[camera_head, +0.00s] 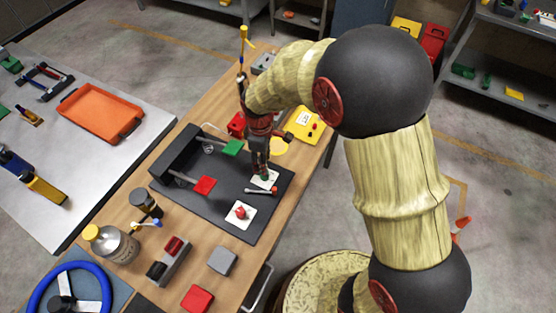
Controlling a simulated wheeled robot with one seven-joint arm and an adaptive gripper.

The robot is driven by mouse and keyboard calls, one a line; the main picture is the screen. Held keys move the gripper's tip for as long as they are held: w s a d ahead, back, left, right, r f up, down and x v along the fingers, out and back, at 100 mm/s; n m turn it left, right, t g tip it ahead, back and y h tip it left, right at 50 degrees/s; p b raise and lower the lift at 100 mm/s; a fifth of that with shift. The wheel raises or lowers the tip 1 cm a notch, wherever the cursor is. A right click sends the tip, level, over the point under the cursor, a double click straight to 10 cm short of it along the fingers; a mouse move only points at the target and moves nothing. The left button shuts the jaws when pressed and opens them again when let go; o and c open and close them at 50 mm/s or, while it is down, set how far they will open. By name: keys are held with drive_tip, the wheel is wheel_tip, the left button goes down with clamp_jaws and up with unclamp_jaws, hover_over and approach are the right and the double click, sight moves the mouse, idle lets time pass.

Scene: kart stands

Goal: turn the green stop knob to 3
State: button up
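The green stop knob (265,178) sits on a white plate (272,184) on the dark panel, and only a little green shows beneath my gripper. My gripper (263,172) points down right over the knob, with its fingertips at or around it. I cannot tell whether the fingers touch it or how far apart they are. The knob's pointer and the plate's numbers are hidden or too small to read, so its setting does not show.
A red knob (240,212) on its own white plate is nearby on the dark panel (222,212). Green (232,147) and red (204,185) pads on levers stand left. A yellow box (304,126) is behind.

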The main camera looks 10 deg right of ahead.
drive_tip(key=shift+a+r+n, duration=0.15)
drive_tip(key=shift+a+n, duration=0.1)
drive_tip(key=shift+n, duration=0.45)
drive_tip(key=shift+w+f, duration=0.1)
drive_tip(key=shift+f, duration=0.1)
wheel_tip(320, 180, down, 7)
drive_tip(key=shift+f+b, duration=0.2)
drive_tip(key=shift+b, duration=0.45)
clamp_jaws()
